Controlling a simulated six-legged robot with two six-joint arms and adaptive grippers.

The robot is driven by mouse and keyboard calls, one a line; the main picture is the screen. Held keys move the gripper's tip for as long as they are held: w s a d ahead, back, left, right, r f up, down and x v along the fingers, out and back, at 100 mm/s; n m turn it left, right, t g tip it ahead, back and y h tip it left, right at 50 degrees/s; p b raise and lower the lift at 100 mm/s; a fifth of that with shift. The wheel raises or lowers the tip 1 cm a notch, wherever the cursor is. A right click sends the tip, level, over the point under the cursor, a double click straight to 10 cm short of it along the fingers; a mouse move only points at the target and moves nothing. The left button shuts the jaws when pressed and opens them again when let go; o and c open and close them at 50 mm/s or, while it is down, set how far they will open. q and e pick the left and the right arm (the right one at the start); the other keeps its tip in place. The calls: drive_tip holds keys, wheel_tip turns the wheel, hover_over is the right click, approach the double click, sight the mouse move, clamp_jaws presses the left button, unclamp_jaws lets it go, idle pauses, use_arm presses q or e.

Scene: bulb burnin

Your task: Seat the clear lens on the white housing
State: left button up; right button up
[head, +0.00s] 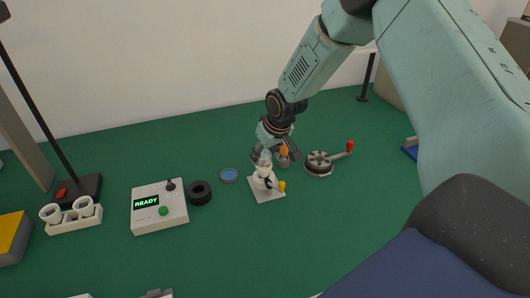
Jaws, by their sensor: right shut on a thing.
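The white housing (263,182) stands upright on a square white base plate near the middle of the table in the head view. My right gripper (264,154) comes down from above and is shut on a small pale, see-through piece that looks like the clear lens (265,160). The lens is right at the top of the housing; whether it touches or sits a little above, I cannot tell. The fingers partly hide the lens and the housing's top. My left gripper is not in view.
A grey holder with an orange piece (284,151) stands close behind the housing. A round crank device (319,164) is to its right. A blue-faced disc (229,175), black ring (200,192) and READY box (159,207) lie left. The front green table is mostly clear.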

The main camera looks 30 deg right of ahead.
drive_tip(key=shift+s+a+r, duration=0.1)
idle(0.6)
drive_tip(key=shift+p, duration=0.3)
drive_tip(key=shift+p, duration=0.3)
idle(0.4)
drive_tip(key=shift+f+b, duration=0.45)
drive_tip(key=shift+f, duration=0.25)
idle(0.9)
drive_tip(key=o, duration=0.8)
